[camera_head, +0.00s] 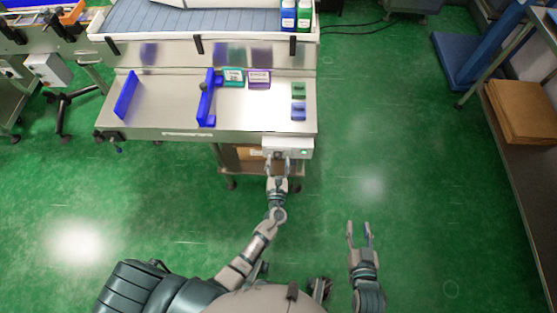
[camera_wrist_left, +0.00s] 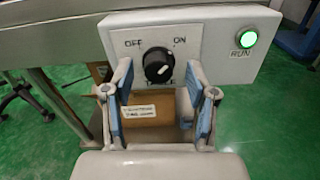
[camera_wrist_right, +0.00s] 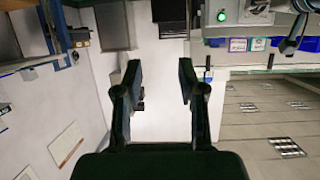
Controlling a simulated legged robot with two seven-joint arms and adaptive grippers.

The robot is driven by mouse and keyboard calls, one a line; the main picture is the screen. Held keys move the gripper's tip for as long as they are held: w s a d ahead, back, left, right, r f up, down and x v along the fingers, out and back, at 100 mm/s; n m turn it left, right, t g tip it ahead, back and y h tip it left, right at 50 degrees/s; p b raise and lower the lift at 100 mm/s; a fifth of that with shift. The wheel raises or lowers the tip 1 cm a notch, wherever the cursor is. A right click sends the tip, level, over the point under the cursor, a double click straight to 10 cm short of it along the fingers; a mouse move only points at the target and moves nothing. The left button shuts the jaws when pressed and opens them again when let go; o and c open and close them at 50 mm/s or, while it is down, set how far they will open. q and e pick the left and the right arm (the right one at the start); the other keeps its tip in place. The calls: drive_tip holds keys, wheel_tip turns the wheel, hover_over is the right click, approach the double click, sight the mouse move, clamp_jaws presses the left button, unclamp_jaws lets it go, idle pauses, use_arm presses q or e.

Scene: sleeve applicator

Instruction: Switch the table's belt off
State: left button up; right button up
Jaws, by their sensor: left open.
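The belt's switch box (camera_head: 288,148) is a pale box on the table's front edge at the right. In the left wrist view, its black rotary knob (camera_wrist_left: 158,65) sits below the OFF and ON labels, with a white mark at its lower right. The RUN lamp (camera_wrist_left: 248,39) glows green. My left gripper (camera_wrist_left: 158,80) is open, its fingers on either side of the knob and apart from it; in the head view, the gripper (camera_head: 277,167) is just in front of the box. My right gripper (camera_head: 359,227) is open and empty over the floor.
The steel table (camera_head: 160,115) carries blue guides (camera_head: 205,100), teal (camera_head: 233,77) and purple (camera_head: 259,78) boxes, and small green and blue blocks. A belt (camera_head: 190,18) with bottles runs behind. A shelf with cardboard (camera_head: 520,110) stands right. The floor around my right arm is clear.

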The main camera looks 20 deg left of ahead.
use_arm(q)
drive_tip(key=shift+w+a, duration=0.1)
drive_tip(key=shift+w, duration=0.15)
use_arm(e)
drive_tip(key=shift+r, duration=0.15)
drive_tip(key=shift+w, duration=0.1)
use_arm(q)
clamp_jaws()
